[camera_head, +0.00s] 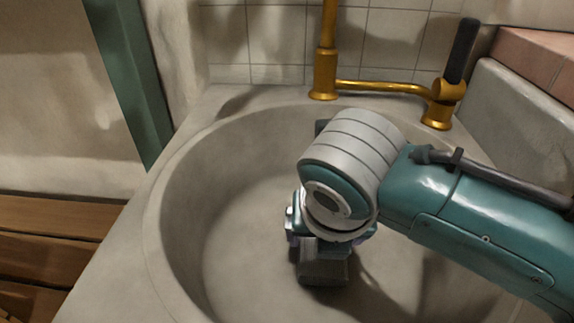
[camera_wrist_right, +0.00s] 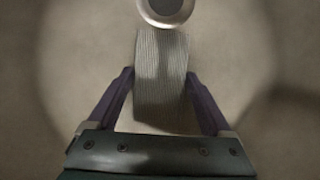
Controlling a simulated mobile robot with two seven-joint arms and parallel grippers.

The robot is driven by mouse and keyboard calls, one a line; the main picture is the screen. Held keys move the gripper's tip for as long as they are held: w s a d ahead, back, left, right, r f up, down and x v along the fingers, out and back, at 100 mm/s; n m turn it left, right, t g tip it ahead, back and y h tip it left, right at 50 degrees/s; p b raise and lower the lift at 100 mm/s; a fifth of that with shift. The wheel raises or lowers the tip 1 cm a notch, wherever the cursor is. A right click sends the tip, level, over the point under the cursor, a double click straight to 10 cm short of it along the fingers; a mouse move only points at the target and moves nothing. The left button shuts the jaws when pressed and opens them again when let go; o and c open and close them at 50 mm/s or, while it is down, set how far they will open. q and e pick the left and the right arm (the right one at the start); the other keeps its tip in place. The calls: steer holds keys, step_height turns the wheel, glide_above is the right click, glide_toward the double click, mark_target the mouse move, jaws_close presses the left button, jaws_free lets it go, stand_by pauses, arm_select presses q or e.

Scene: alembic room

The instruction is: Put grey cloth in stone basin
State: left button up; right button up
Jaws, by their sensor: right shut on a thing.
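The stone basin (camera_head: 180,220) is a round, pale grey bowl filling the middle of the head view. My right arm comes in from the right, and my right gripper (camera_head: 322,250) points down inside the basin's rim. In the right wrist view my right gripper (camera_wrist_right: 160,78) is shut on the grey cloth (camera_wrist_right: 160,95), a folded, ribbed strip between the two fingers. In the head view the grey cloth (camera_head: 323,273) shows only as a small block below the gripper. I cannot tell whether it touches the basin floor. My left gripper is not in view.
A brass tap (camera_head: 325,75) with a dark-handled side valve (camera_head: 446,90) stands behind the basin. A round metal-rimmed drain (camera_wrist_right: 166,8) shows on the basin floor. Wooden boards (camera_head: 50,225) lie at left, and a raised stone ledge (camera_head: 515,115) stands at right.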

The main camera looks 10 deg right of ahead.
steer(key=o, duration=1.1)
steer(key=shift+r, duration=0.1)
steer(key=p+v, duration=1)
steer(key=v, duration=0.2)
